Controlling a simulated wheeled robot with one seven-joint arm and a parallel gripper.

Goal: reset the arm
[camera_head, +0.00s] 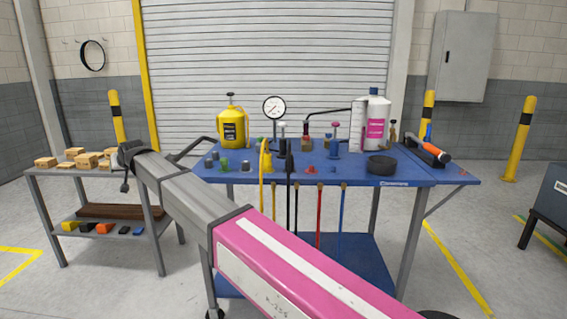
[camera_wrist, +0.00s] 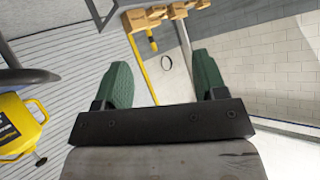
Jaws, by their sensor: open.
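In the wrist view my gripper (camera_wrist: 161,74) shows two green fingers standing well apart on a black bar. It is open, and nothing is held between the fingers. In the head view my pink and grey arm reaches from the bottom right up to the left.
The blue cart (camera_head: 408,181) carries a yellow container (camera_head: 232,129), a pressure gauge (camera_head: 274,107), a white jug (camera_head: 376,122) and several small parts. The grey shelf table (camera_head: 40,172) holds wooden blocks (camera_head: 86,160). Yellow bollards (camera_head: 520,140) stand behind.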

